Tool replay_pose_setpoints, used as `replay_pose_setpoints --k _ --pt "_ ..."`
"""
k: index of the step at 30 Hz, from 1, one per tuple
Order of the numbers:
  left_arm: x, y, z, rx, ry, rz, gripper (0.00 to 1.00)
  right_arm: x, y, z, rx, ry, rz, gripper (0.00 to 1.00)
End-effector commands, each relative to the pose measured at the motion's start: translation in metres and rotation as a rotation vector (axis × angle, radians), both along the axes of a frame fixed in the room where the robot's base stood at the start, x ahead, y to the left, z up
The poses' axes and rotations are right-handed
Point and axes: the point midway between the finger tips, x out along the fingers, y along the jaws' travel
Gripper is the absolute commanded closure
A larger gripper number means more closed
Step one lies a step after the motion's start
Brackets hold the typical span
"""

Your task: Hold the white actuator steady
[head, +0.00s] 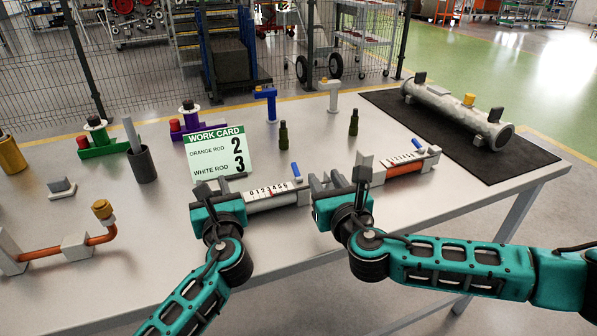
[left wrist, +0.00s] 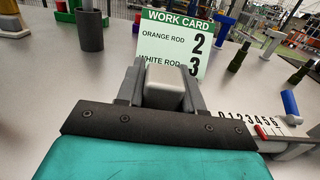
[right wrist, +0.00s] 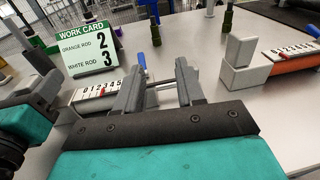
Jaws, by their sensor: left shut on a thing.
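The white actuator (head: 270,197) lies on the table in front of the work card, with a numbered scale, a red mark and a blue lever (head: 297,172) at its right end. My left gripper (head: 213,187) is shut on the grey block (left wrist: 165,90) at its left end. My right gripper (head: 328,182) is open by its right end; in the right wrist view the fingers stand apart, with part of the rod (right wrist: 160,96) showing between them. Whether they touch it I cannot tell. The work card (head: 217,153) reads orange rod 2, white rod 3.
An orange-rod actuator (head: 405,168) lies just right of my right gripper. Two dark green bottle-shaped things (head: 283,135) stand behind. A grey cylinder (head: 455,110) lies on a black mat (head: 520,150). A copper pipe piece (head: 45,253) is at front left.

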Motion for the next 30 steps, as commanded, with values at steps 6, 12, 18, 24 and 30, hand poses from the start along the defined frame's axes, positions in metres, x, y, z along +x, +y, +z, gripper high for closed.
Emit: replay_pose_setpoints --k 6,12,18,24,30 --pt "0.000 0.000 0.000 0.000 0.001 -0.001 1.00 -0.032 0.008 -0.023 0.032 -0.050 0.088 0.62" --pt "0.000 0.000 0.000 0.000 0.001 -0.001 1.00 -0.036 0.013 -0.026 0.042 -0.065 0.114 0.62" --pt "0.000 0.000 0.000 0.000 0.001 -0.001 1.00 -0.010 0.023 -0.026 0.041 -0.067 0.113 0.62" --pt "0.000 0.000 0.000 0.000 0.001 -0.001 1.00 0.022 0.035 -0.026 0.040 -0.067 0.114 0.62" --pt "0.000 0.000 0.000 0.000 0.001 -0.001 1.00 0.049 0.045 -0.026 0.040 -0.066 0.113 0.62"
